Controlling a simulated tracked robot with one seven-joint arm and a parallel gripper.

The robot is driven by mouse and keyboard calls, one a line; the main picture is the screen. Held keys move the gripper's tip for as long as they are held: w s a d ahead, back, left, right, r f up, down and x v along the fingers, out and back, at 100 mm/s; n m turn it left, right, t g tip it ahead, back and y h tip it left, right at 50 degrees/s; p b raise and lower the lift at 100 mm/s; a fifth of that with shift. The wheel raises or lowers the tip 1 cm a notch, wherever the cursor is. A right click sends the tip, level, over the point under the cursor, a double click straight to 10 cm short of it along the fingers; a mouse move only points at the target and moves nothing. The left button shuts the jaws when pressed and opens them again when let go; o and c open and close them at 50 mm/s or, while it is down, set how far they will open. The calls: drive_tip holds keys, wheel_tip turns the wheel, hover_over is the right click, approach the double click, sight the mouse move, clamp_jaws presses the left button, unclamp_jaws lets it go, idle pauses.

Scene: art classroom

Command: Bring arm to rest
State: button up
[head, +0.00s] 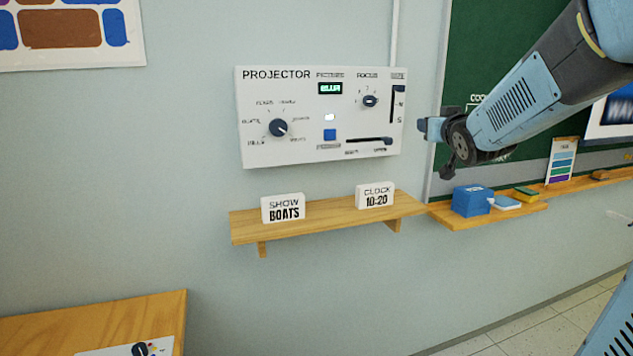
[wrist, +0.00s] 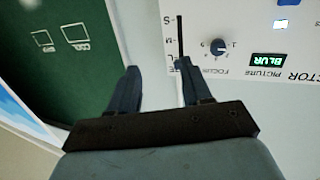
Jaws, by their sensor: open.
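My gripper (head: 436,142) is at the right of the white projector panel (head: 255,112), raised on my blue arm. It is open and empty. In the wrist view my gripper (wrist: 158,80) shows two dark blue fingers apart, with the panel (wrist: 270,100) upside down at the upper right. One finger overlaps the lower end of the panel's dark slot in that view. I cannot tell whether it touches. The panel has a large dial (head: 278,128), a focus knob (head: 370,101), a blue button (head: 330,135) and a small display (head: 330,88) that reads BLUR.
Below the panel, a wooden shelf (head: 330,216) holds cards reading SHOW BOATS (head: 283,208) and CLOCK 10:20 (head: 375,196). A green chalkboard (head: 470,60) is at the right. Its ledge (head: 540,205) holds a blue box (head: 472,201). A wooden table (head: 100,315) stands at lower left.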

drive_tip(key=s+a+f+g, duration=0.1)
drive_tip(key=s+f+g, duration=0.3)
drive_tip(key=s, duration=0.6)
drive_tip(key=s+a+f+g, duration=0.2)
drive_tip(key=s+f+g, duration=0.1)
drive_tip(key=s, duration=0.7)
drive_tip(key=s+a+f+g, duration=0.1)
drive_tip(key=s+f+g, duration=0.3)
drive_tip(key=s, duration=0.6)
drive_tip(key=shift+s+a+f+m+g, duration=0.3)
drive_tip(key=shift+s+f, duration=0.1)
drive_tip(key=shift+f, duration=0.5)
